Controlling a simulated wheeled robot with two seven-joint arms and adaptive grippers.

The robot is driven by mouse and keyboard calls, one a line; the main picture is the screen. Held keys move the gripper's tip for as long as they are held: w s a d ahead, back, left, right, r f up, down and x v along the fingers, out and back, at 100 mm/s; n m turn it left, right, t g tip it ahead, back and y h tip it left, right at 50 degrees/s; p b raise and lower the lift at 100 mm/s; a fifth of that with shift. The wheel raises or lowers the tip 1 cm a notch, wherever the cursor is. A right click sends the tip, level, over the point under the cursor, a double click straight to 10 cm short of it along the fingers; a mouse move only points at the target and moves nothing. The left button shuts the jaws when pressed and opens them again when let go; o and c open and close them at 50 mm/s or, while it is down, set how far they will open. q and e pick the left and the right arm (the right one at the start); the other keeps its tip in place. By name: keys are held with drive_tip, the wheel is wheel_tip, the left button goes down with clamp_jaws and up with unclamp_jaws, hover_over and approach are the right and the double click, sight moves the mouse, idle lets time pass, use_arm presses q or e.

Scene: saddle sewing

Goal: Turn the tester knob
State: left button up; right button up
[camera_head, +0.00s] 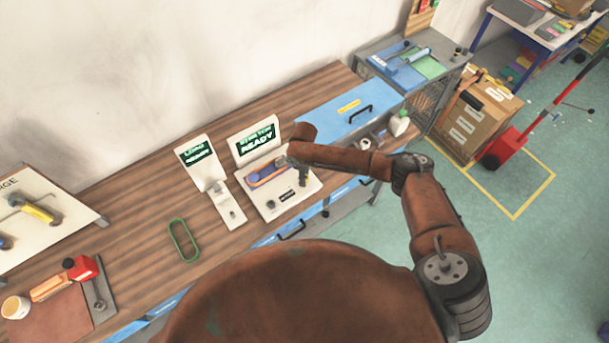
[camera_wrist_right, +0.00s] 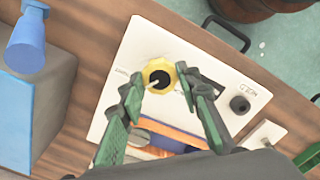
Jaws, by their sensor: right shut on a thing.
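The stretch tester (camera_head: 290,202) is a white box on the wooden bench, with an upright screen (camera_head: 257,142) that reads "STRETCH READY". My right gripper (camera_head: 301,176) reaches down over the right part of its top panel. In the right wrist view, a black knob with a yellow rim and a pale pointer (camera_wrist_right: 159,77) lies between the fingertips of my right gripper (camera_wrist_right: 160,74), which is shut on it. In the head view the gripper hides this knob. A smaller black knob (camera_wrist_right: 240,104) sits apart on the same panel; it also shows in the head view (camera_head: 270,204). My left gripper is out of view.
A second device with a "LOAD READY" screen (camera_head: 199,160) stands left of the tester. A green oval band (camera_head: 183,240) lies on the bench. A red tool (camera_head: 82,268) and cup (camera_head: 15,307) are at left.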

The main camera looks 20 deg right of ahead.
drive_tip(key=n, duration=0.4)
drive_tip(key=shift+d+n, duration=0.1)
drive_tip(key=shift+n, duration=0.2)
drive_tip(key=n, duration=0.3)
drive_tip(key=shift+w+n, duration=0.1)
drive_tip(key=shift+n, duration=0.2)
drive_tip(key=n, duration=0.4)
drive_tip(key=shift+b, duration=0.35)
drive_tip(key=shift+r+n+b, duration=0.15)
drive_tip(key=shift+n+b, duration=0.25)
drive_tip(key=shift+n, duration=2.1)
drive_tip(key=o, duration=1.2)
drive_tip(key=shift+c, duration=0.2)
drive_tip(key=shift+r, duration=0.1)
wheel_tip(320, 180, up, 12)
